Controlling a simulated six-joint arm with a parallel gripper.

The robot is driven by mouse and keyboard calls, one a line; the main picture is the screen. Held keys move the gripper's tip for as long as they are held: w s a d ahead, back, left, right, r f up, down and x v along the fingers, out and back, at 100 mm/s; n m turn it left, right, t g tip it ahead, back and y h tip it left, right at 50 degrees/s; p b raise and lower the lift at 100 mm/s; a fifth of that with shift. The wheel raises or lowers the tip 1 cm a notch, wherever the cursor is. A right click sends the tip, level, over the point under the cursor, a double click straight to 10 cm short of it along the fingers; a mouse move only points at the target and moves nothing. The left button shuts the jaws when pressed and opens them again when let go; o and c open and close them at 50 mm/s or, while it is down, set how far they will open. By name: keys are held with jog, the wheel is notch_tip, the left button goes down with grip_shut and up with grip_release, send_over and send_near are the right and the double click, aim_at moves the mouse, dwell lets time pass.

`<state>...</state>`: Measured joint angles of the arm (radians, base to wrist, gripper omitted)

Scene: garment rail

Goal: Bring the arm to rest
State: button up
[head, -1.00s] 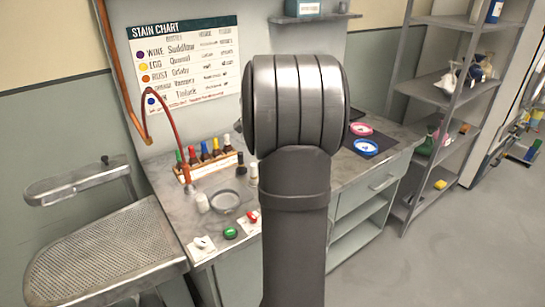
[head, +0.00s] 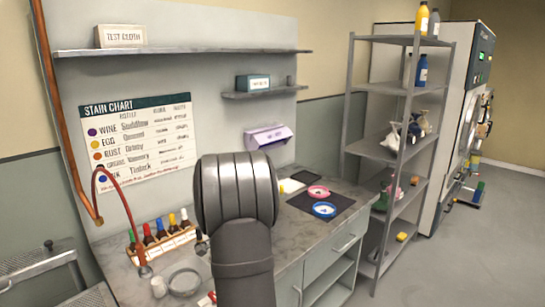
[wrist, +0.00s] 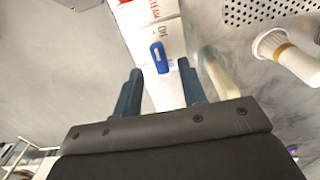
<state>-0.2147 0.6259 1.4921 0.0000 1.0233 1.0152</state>
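My gripper (wrist: 160,68) shows in the wrist view with its two dark blue fingers spread apart and nothing held between them. Beyond the fingertips is a white panel or box (wrist: 147,25) with red lettering, and a blue switch-like piece (wrist: 159,57) on it. I cannot tell the exact gap between them and the fingers. In the head view my own arm link stands in front of the counter (head: 112,268) and hides part of it; the gripper does not show there.
The counter holds a rack of bottles (head: 160,240), a round dish (head: 184,281), and pink (head: 318,192) and blue (head: 323,210) round items on a dark mat. A metal shelf unit (head: 384,160) stands right. A brush-like item (wrist: 285,52) lies right of the fingers.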

jog(key=shift+f, duration=1.4)
